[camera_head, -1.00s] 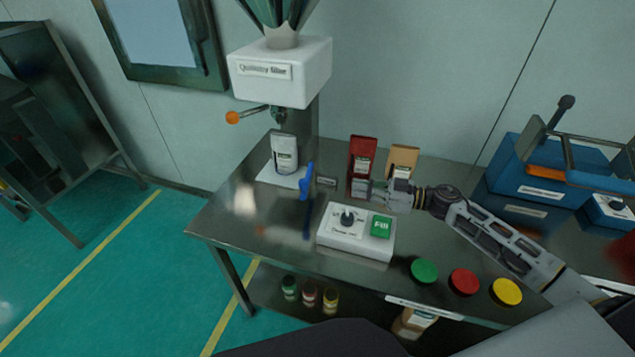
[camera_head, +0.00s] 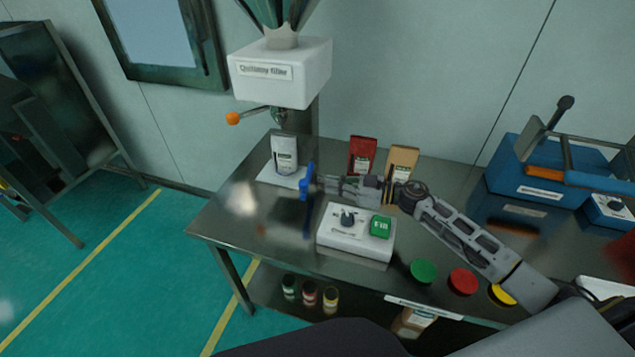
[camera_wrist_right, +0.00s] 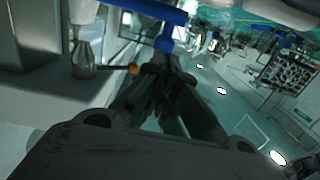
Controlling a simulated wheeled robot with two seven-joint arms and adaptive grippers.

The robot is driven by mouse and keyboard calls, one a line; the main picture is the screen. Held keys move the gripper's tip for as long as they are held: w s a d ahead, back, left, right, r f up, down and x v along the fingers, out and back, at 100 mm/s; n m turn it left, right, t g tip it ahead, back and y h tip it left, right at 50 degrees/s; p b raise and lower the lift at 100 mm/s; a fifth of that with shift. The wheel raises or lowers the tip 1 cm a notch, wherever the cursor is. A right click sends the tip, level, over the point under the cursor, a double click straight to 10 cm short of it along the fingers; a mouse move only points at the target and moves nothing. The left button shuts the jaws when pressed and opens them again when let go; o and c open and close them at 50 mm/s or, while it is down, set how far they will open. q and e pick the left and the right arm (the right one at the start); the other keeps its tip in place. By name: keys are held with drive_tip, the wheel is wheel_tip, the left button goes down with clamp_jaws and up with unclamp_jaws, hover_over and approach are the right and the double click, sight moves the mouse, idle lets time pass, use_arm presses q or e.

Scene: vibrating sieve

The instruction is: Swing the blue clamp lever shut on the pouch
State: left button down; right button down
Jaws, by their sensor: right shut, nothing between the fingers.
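The blue clamp lever (camera_head: 307,183) stands upright near the left part of the table, just right of the silver pouch. It also shows as a blue bar across the top of the right wrist view (camera_wrist_right: 150,10). The silver pouch (camera_head: 285,155) stands upright on a pale plate (camera_head: 283,178) under the quantity filler. My right gripper (camera_head: 322,184) is shut and empty, with its fingertips right beside the lever; I cannot tell whether they touch. In the right wrist view its fingertips (camera_wrist_right: 163,62) point at the blue part. My left gripper is not in view.
The quantity filler (camera_head: 282,75) with an orange-tipped handle (camera_head: 233,118) hangs above the pouch. A control box (camera_head: 355,235) with a knob and green button sits in front of my right arm. Red (camera_head: 362,155) and brown (camera_head: 402,160) pouches stand behind it.

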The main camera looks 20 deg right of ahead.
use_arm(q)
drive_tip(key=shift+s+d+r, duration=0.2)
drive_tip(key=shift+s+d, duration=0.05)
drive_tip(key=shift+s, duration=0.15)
use_arm(e)
drive_tip(key=shift+x, duration=2.5)
use_arm(q)
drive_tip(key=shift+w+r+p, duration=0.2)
drive_tip(key=shift+p, duration=0.2)
use_arm(e)
drive_tip(key=shift+a, duration=0.1)
